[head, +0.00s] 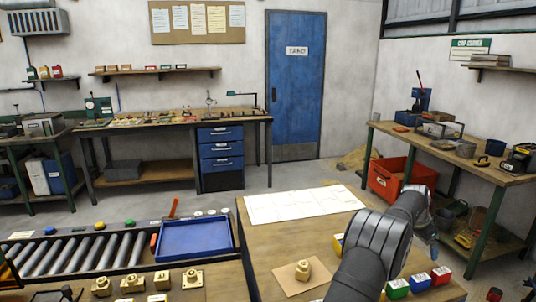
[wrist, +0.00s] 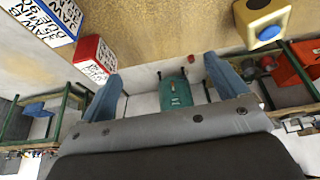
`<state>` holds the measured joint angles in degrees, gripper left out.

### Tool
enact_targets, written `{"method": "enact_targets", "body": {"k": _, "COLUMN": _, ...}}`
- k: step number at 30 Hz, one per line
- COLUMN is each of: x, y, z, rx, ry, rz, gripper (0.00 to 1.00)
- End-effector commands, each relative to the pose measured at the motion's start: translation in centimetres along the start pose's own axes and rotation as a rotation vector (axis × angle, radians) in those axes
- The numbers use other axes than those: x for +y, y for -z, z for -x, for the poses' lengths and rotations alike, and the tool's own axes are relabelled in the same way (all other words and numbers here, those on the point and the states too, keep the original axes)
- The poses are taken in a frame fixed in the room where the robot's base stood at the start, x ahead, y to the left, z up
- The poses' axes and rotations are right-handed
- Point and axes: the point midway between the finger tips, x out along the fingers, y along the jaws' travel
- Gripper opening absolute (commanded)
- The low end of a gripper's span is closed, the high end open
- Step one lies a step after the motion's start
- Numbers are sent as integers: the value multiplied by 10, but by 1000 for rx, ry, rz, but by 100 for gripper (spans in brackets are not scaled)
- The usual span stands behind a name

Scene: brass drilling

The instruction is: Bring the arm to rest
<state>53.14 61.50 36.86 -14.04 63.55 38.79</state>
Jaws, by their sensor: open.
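My arm rises from the bottom right of the head view and bends over the right side of the wooden bench (head: 275,236). My gripper (head: 430,240) hangs at its end and is partly hidden by my own wrist. In the wrist view my gripper (wrist: 161,70) shows two blue fingers spread apart with nothing between them. A brass part (head: 303,269) stands on a tan card (head: 290,282) on the bench, left of my arm and apart from it.
Red (head: 441,275), blue (head: 419,282) and green (head: 397,288) lettered blocks stand close by my arm. A yellow block with a blue knob (wrist: 262,22) shows in the wrist view. A blue tray (head: 195,238) and a roller conveyor (head: 85,255) are at left. White sheets (head: 303,204) lie flat.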

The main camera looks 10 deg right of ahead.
Motion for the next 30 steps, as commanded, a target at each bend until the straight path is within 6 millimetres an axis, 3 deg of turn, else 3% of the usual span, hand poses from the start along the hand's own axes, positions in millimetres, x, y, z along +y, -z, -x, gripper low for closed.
{"method": "enact_targets", "body": {"k": 7, "x": -16, "y": -4, "z": -8, "rx": 1, "ry": 1, "rz": -1, "gripper": 91}}
{"method": "enact_targets", "body": {"k": 19, "x": -16, "y": -4, "z": -8, "rx": 1, "ry": 1, "rz": -1, "gripper": 91}}
{"method": "enact_targets", "body": {"k": 25, "x": -1, "y": 1, "z": 0, "rx": 1, "ry": 0, "rz": -2, "gripper": 91}}
{"method": "enact_targets", "body": {"k": 30, "x": 26, "y": 8, "z": 15, "rx": 2, "ry": 1, "rz": -3, "gripper": 91}}
